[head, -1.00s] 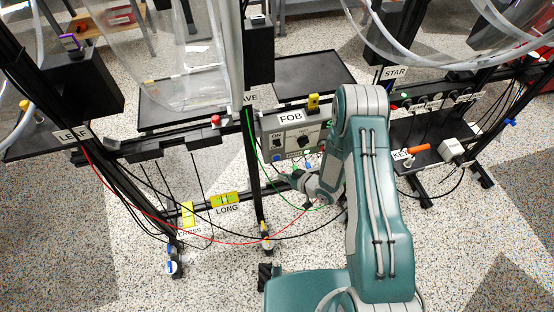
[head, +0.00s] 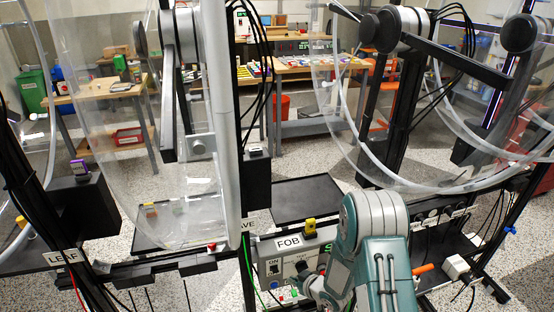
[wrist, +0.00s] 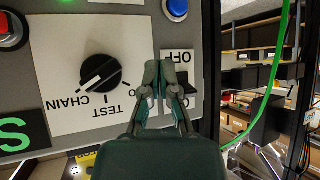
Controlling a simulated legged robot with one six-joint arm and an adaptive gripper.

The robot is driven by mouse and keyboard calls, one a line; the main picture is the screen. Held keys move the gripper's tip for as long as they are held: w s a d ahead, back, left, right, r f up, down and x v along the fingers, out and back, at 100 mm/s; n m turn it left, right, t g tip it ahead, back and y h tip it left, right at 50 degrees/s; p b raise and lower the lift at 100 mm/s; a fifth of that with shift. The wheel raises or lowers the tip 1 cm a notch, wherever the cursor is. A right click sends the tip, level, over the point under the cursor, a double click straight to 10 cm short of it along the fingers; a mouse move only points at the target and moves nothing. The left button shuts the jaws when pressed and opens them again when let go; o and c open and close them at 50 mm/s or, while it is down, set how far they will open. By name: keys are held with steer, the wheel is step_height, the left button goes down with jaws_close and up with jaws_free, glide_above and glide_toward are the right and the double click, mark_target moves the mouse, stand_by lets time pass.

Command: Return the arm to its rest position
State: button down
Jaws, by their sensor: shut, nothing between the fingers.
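My arm (head: 375,225) is bent in front of the grey FOB control box (head: 322,238) in the head view. I cannot tell whether the fingertips touch the panel.
A green cable (wrist: 277,75) hangs right of the panel in the wrist view. A black tray (head: 305,198) lies behind the box. An orange-handled tool (head: 423,269) and white socket box (head: 458,266) sit right of my arm.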

steer(key=s+d+r+m+h, duration=0.2)
steer(key=d+r+h, duration=0.25)
steer(key=r, duration=0.85)
steer(key=s+d+r+m+h, duration=0.1)
steer(key=d+r+m+h, duration=0.15)
steer(key=d+r, duration=0.7)
steer(key=s+a+r+m+g, duration=0.1)
steer(key=s+a+r, duration=0.1)
steer(key=s+r, duration=0.6)
steer(key=s+a+r+m+g, duration=0.1)
steer(key=s+r, duration=0.6)
steer(key=s, duration=1)
steer(key=shift+s+a+r+m+g, duration=0.3)
steer(key=shift+s+a+r+m, duration=0.1)
steer(key=shift+m, duration=0.25)
